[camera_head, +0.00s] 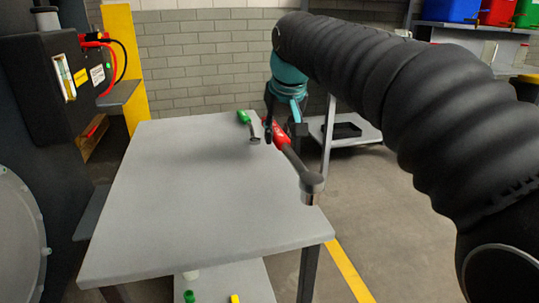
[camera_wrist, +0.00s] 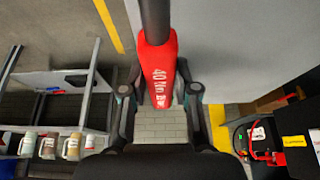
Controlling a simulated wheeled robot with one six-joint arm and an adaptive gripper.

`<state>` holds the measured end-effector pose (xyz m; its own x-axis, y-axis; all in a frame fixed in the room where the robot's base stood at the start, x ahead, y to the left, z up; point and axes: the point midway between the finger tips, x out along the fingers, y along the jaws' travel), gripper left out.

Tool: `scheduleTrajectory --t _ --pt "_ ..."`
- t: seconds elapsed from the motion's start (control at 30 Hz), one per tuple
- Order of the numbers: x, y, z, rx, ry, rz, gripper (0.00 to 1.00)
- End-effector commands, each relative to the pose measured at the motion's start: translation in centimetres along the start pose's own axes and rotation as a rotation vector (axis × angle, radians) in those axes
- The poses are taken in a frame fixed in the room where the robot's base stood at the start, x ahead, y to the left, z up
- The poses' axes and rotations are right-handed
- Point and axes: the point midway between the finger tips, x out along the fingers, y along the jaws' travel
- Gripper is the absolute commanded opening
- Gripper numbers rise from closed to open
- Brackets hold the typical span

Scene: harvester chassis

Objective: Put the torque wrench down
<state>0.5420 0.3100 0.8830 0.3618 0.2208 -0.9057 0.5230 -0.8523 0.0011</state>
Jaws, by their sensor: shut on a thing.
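My gripper (camera_head: 280,125) is shut on the red handle of a torque wrench (camera_head: 293,157) at the far right side of the grey table (camera_head: 190,190). The wrench's dark shaft and socket head point toward the head camera, by the table's right edge. It looks held above the top; the gap is hard to judge. In the wrist view the red handle (camera_wrist: 160,68), marked "40 Nm", lies between the fingers of my gripper (camera_wrist: 159,95). A second wrench with a green handle (camera_head: 243,117) lies on the table, just left of my gripper.
The table's middle and front are clear. A black box (camera_head: 60,80) with red cables stands at left beside a yellow post (camera_head: 125,65). A low cart (camera_head: 350,128) is behind right. Blue, red and green bins sit on a shelf at upper right.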

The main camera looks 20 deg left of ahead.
Motion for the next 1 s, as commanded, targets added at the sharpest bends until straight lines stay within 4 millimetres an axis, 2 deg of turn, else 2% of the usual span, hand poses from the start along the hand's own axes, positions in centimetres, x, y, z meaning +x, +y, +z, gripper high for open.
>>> scheduleTrajectory --t 0.03,0.2,0.33,0.6,1.0 --pt "0.5 -0.7 -0.2 -0.002 0.0 -0.001 0.0" --pt "1.5 -1.8 -0.5 0.0 0.003 0.0 0.0" --pt "2.3 -1.9 -0.2 0.001 0.001 0.001 0.0" --pt "5.1 -1.9 1.1 0.001 0.001 0.001 0.0" --pt "5.5 -1.9 1.3 0.001 0.003 0.0 0.0"
